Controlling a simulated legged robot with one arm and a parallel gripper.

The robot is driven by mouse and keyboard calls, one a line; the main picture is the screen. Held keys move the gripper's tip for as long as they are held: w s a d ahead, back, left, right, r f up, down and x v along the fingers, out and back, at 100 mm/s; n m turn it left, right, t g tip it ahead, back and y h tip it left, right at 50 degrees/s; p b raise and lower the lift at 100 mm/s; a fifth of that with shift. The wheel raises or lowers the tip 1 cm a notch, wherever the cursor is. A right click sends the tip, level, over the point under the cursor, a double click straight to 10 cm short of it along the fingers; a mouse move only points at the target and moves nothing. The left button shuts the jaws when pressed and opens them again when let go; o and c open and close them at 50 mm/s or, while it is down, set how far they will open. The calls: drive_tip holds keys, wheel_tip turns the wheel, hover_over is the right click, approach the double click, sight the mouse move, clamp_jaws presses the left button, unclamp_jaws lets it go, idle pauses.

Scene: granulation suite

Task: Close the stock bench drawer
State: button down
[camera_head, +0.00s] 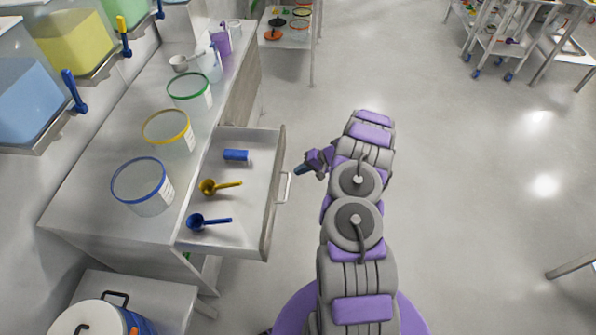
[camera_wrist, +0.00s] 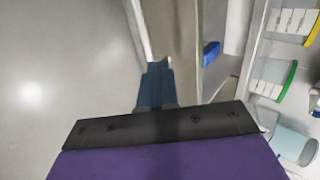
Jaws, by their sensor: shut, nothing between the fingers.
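The stock bench drawer (camera_head: 253,175) is pulled out from the bench (camera_head: 92,195). In it lie a blue block-like item (camera_head: 236,155), a yellow scoop (camera_head: 218,187) and a blue scoop (camera_head: 207,222). The drawer's handle (camera_head: 284,187) is on its right-hand front panel. My gripper (camera_head: 301,170) is just right of the front panel, near the handle's upper end. In the wrist view my gripper (camera_wrist: 157,72) is shut and empty, with its blue fingertips beside the drawer front (camera_wrist: 183,50). I cannot tell whether they touch it.
Several clear tubs with coloured rims, such as a yellow-rimmed tub (camera_head: 168,132), stand on the bench. A low stand (camera_head: 165,300) with a white-lidded container (camera_head: 92,318) is at the lower left. A shelf rack (camera_head: 290,42) stands beyond the bench. The floor to the right is open.

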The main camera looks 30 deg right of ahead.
drive_tip(key=b+x, duration=0.1)
drive_tip(key=x, duration=0.6)
drive_tip(key=shift+a+r, duration=0.1)
drive_tip(key=shift+a, duration=0.1)
drive_tip(key=shift+w+a+f, duration=0.15)
drive_tip(key=shift+w+f, duration=0.05)
drive_tip(key=shift+f, duration=0.05)
